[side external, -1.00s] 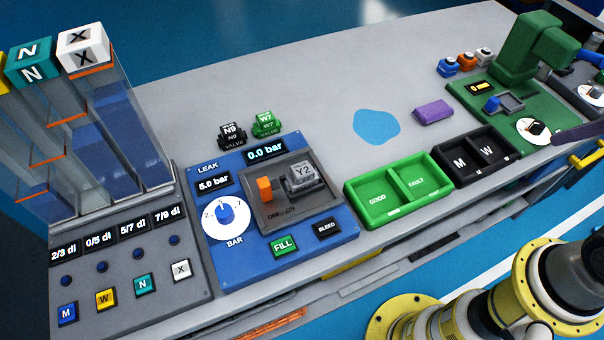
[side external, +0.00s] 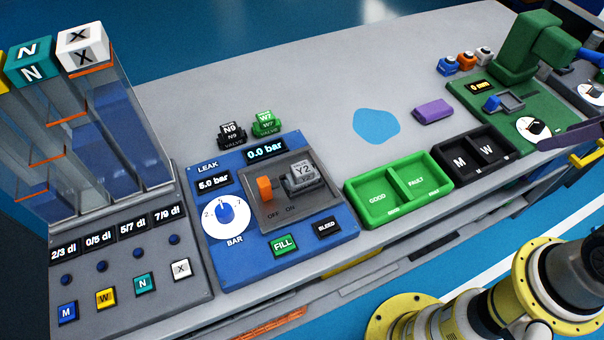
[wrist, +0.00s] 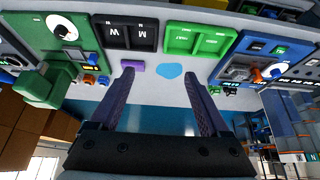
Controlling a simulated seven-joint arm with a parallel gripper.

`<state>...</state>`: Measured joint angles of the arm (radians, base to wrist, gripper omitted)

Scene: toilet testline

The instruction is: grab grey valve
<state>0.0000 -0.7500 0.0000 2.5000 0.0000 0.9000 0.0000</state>
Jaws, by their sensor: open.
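The grey valve (side external: 302,179), marked Y2, sits in the grey recess of the blue leak station (side external: 228,262), right of an orange block (side external: 265,189). My gripper (wrist: 158,74) is open in the wrist view, with two purple fingers wide apart and nothing between them. In the side view only a purple finger part shows at the right edge, near the green station and far to the right of the valve.
A black N9 valve (side external: 231,133) and a green W7 valve (side external: 266,123) stand behind the leak station. A green GOOD/FAULT tray (side external: 388,219) and a black M/W tray (side external: 474,178) lie to its right. A purple block (side external: 433,110) rests on the open table.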

